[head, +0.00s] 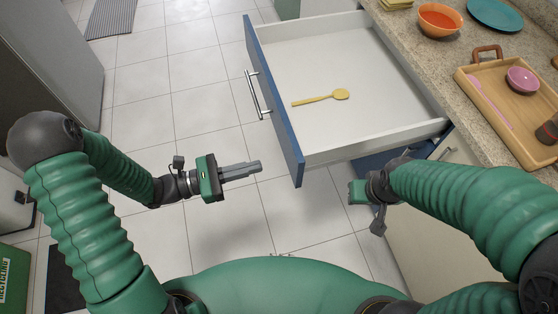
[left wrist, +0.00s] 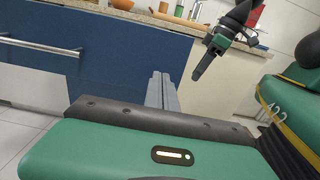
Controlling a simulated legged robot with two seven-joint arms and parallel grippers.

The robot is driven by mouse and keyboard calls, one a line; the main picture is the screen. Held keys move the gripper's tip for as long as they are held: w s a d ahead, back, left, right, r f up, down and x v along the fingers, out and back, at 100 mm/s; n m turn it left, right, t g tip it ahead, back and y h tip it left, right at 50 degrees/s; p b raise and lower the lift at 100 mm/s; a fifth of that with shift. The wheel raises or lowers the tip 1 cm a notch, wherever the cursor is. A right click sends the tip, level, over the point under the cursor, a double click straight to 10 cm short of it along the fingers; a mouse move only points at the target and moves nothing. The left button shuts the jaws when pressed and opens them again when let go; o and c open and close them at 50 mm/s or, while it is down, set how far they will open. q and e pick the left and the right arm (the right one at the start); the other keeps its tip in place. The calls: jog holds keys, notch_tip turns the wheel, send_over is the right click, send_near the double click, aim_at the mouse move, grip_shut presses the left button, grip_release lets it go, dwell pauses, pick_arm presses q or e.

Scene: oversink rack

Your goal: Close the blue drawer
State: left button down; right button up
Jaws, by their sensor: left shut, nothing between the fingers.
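The blue drawer (head: 272,103) is pulled far out from under the counter. Its blue front panel with a silver bar handle (head: 258,95) faces left in the head view. The panel also shows in the left wrist view (left wrist: 115,65) with its handle (left wrist: 40,46). A yellow spoon (head: 340,94) lies inside. My left gripper (head: 258,168) is shut and empty, to the left of the panel's near end and apart from it in the head view. My right gripper (head: 358,192) is by the near side of the drawer; its fingertips are unclear.
The granite counter (head: 440,72) holds an orange bowl (head: 439,20), a blue plate (head: 495,14) and a wooden tray (head: 510,112) with a pink bowl. Tiled floor (head: 205,80) is clear to the left of the drawer front. A grey cabinet stands at far left.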

aim_at(290, 158)
pick_arm(q)
jog(key=b+x, duration=0.1)
jog(key=x, duration=0.6)
jog(key=shift+f, duration=0.1)
jog(key=shift+d, duration=0.1)
